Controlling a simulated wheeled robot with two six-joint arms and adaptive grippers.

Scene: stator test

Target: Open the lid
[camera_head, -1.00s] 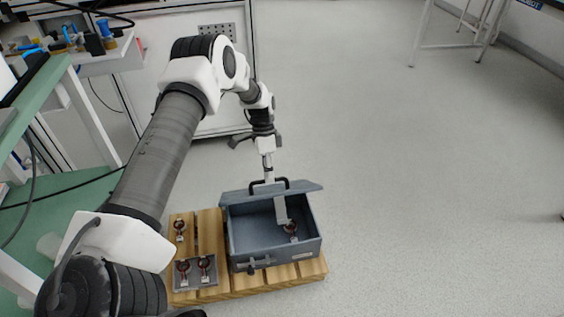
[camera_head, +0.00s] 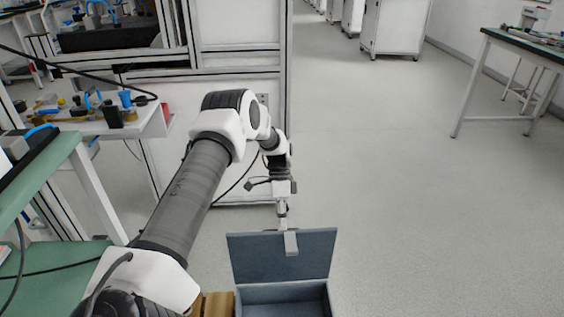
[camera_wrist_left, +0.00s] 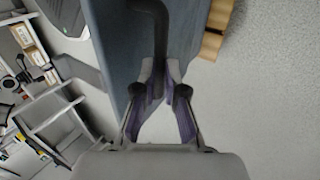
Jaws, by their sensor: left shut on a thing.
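The blue-grey box (camera_head: 283,297) stands open at the bottom of the head view, cut off by the frame's edge. Its lid (camera_head: 258,262) stands roughly upright at the back, with its inner face towards me. My left gripper (camera_head: 288,238) is at the lid's upper edge, and a grey finger part overlaps the inner face. In the left wrist view my left gripper (camera_wrist_left: 160,78) is shut on the lid's dark handle (camera_wrist_left: 157,30), beside the lid's panel (camera_wrist_left: 112,32). The exact finger contact is partly hidden. My right gripper is not in view.
Wooden slats (camera_head: 218,305) lie under and beside the box; they also show in the left wrist view (camera_wrist_left: 212,42). A green bench (camera_head: 60,165) is at the left and a white cabinet (camera_head: 240,150) is behind.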

